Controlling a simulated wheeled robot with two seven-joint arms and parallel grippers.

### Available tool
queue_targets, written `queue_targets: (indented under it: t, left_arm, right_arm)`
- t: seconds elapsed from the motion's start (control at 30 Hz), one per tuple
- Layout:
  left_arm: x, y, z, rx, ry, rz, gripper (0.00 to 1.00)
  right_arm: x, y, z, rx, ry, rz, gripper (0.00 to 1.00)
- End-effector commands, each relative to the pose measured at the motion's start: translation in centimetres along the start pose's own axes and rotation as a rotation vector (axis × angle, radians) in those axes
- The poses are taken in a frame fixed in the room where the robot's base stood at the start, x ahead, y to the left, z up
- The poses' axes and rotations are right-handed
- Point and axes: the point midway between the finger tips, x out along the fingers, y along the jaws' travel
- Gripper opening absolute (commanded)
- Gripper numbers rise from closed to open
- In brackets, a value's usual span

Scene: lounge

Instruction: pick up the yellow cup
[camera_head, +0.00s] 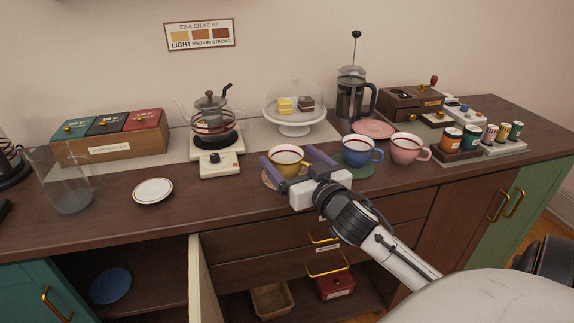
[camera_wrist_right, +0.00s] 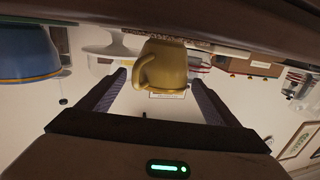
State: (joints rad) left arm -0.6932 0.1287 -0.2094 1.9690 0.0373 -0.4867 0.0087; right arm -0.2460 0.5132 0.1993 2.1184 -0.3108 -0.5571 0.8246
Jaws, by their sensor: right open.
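The yellow cup (camera_head: 287,164) stands upright on a round coaster (camera_head: 270,180) on the dark wooden counter, left of a blue cup (camera_head: 361,151). My right gripper (camera_head: 290,160) is open, with one finger on each side of the yellow cup. Gaps show between cup and fingers there. The blue cup also shows at the left of that view (camera_wrist_right: 28,50). My left gripper does not show.
A pink cup (camera_head: 406,148) stands right of the blue one. Behind are a kettle on a stand (camera_head: 213,118), a domed cake stand (camera_head: 295,122) and a French press (camera_head: 352,98). A white saucer (camera_head: 153,191) and a glass pitcher (camera_head: 66,185) are left. A cabinet door (camera_head: 203,282) hangs open below.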

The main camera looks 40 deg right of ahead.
Motion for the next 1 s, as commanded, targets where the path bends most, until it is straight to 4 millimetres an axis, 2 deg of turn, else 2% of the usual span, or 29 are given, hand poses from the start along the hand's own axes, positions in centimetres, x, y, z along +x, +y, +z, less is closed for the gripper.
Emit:
queue_targets:
  t: [0.1,0.37,0.6,0.67,0.87,1.0]
  left_arm:
    - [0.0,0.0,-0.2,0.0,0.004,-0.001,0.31]
    - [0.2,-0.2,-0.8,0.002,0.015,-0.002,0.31]
    - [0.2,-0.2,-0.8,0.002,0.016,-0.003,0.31]
    - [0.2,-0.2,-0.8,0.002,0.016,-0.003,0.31]
    - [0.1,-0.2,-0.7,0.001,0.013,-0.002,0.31]
    - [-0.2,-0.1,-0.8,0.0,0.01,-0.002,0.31]
  right_arm:
    - [1.2,0.0,-0.1,-0.001,0.001,0.0,0.84]
    - [1.4,-0.1,0.0,0.0,-0.001,-0.001,0.84]
    - [1.3,-0.1,0.1,0.0,-0.001,0.0,0.44]
    - [1.3,-0.1,0.1,0.0,-0.001,0.0,0.36]
    - [1.3,-0.1,-0.1,0.0,0.001,-0.001,0.36]
    - [1.3,0.0,-1.2,0.001,0.003,0.0,0.36]
